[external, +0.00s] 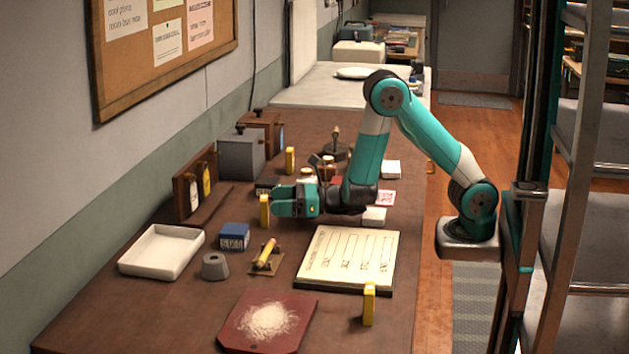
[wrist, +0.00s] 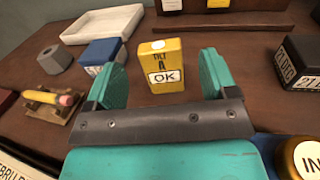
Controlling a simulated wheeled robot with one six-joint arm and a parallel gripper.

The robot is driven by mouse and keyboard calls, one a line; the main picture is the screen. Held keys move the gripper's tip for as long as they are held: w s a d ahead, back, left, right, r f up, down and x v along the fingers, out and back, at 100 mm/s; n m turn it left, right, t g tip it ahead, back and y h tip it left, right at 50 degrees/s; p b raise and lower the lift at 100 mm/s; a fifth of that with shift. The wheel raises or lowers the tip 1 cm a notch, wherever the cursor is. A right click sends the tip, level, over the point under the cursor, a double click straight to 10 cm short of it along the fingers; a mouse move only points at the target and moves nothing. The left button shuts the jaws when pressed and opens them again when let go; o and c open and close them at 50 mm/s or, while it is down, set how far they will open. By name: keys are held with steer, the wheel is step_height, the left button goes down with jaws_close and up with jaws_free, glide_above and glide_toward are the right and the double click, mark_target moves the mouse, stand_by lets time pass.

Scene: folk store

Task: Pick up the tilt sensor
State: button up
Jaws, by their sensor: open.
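The tilt sensor is a small yellow upright block labelled "TILT A OK" (wrist: 166,68). It stands on the brown bench just ahead of my gripper, and in the external view it shows as a yellow block (external: 264,211) at the left end of the fingers. My gripper (external: 278,200) is low over the bench and open. In the wrist view its two teal fingers lie left and right of the sensor, with visible gaps on both sides. I cannot tell how far the sensor is between them in depth.
Similar yellow blocks stand farther back (external: 290,160) and at the front right (external: 369,304). A blue box (external: 234,237), a white tray (external: 161,251), a grey weight (external: 215,267) and a pencil-like item on a small stand (external: 267,256) lie nearby. A dark labelled box (wrist: 299,64) is on the right.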

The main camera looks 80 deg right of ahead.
mark_target(264, 197)
steer(key=p+x, duration=0.3)
steer(key=shift+w+r, duration=0.15)
steer(key=shift+r, duration=0.15)
steer(key=shift+w+a+f, duration=0.1)
steer(key=shift+w+f, duration=0.2)
steer(key=shift+w, duration=0.05)
steer(key=c, duration=1)
